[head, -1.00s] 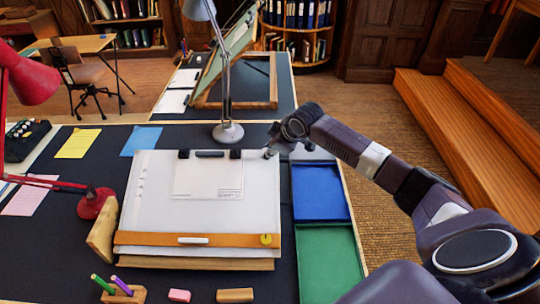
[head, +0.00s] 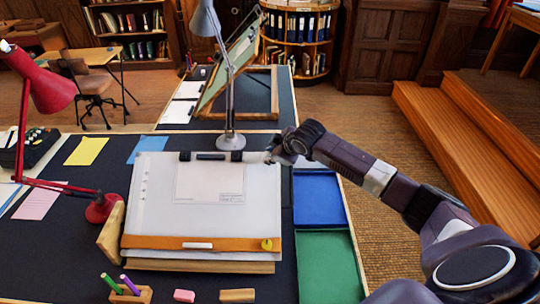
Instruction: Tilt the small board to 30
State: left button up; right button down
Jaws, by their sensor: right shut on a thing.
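The small board (head: 152,222) has a pale drawing surface with a sheet (head: 209,183) held by dark clips at its top edge. An orange-brown straightedge (head: 160,242) lies across its lower part. The board is tilted, its far edge raised above its wooden base (head: 200,267); I cannot read the angle. My right gripper (head: 272,158) is at the board's top right corner, shut on its edge; its fingertips are small and partly hidden. My left gripper is not in view.
A red lamp (head: 101,208) and a wooden block (head: 111,233) stand left of the board. A grey lamp (head: 230,141) stands close behind it. Blue (head: 319,199) and green (head: 327,265) trays lie right. A pen holder (head: 130,294) and erasers (head: 184,296) lie in front.

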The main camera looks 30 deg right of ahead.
jog(key=c, duration=1.7)
grip_release()
jog(key=shift+o, duration=0.2)
jog(key=v, duration=1.2)
jog(key=shift+d+f, duration=0.15)
